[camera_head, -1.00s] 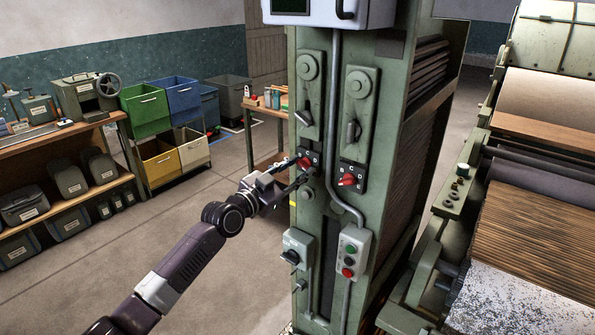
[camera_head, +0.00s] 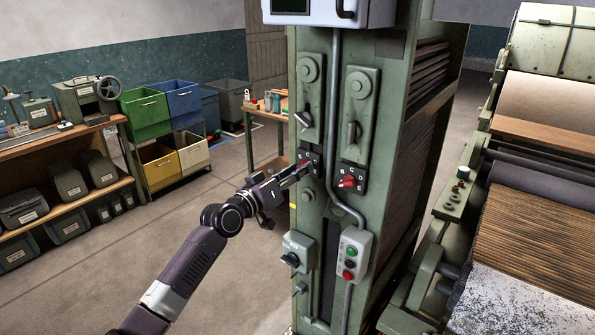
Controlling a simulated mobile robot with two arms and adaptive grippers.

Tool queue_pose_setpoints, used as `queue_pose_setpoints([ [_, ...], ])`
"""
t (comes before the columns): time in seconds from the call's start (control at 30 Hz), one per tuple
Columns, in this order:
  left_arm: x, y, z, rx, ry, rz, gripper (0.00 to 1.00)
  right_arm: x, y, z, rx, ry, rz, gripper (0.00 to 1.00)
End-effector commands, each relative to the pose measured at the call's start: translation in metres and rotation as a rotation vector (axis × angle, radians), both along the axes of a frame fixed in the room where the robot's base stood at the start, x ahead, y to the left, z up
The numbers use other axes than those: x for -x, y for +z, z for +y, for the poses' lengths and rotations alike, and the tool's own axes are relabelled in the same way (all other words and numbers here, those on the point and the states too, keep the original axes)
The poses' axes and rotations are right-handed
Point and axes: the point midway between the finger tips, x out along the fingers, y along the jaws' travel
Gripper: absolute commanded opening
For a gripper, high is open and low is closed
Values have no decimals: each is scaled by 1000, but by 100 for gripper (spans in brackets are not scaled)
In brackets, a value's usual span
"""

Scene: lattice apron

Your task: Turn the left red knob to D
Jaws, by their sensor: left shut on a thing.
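The left red knob (camera_head: 304,164) sits on a dark lettered plate (camera_head: 315,157) on the green machine column. My left gripper (camera_head: 300,171) reaches it from the lower left and is shut on it. The fingers cover most of the knob, so its pointing direction and most of the letters cannot be read. The right red knob (camera_head: 347,181) sits on its own lettered plate to the right, untouched. My right gripper is not in view.
Levers hang above both knobs on the column (camera_head: 385,120). A conduit (camera_head: 331,120) runs between the knobs to a push-button box (camera_head: 352,256). A grey switch box (camera_head: 297,250) is below my gripper. Open floor (camera_head: 150,225) lies to the left.

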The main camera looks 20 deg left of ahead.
Motion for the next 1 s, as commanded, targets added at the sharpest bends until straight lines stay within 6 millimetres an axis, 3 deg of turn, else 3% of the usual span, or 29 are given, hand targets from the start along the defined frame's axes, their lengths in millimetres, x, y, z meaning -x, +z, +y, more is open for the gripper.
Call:
queue_pose_setpoints([
  [0.73, 0, -2, 0, 78, -1, 32, 7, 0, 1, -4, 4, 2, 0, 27],
  [0.77, 0, -2, 0, 77, -1, 32, 35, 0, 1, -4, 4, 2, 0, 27],
  [0.9, 0, -2, 0, 77, 0, 31, 49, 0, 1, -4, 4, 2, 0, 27],
  [1.0, 0, -1, 0, 77, 0, 30, 49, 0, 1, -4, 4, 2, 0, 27],
])
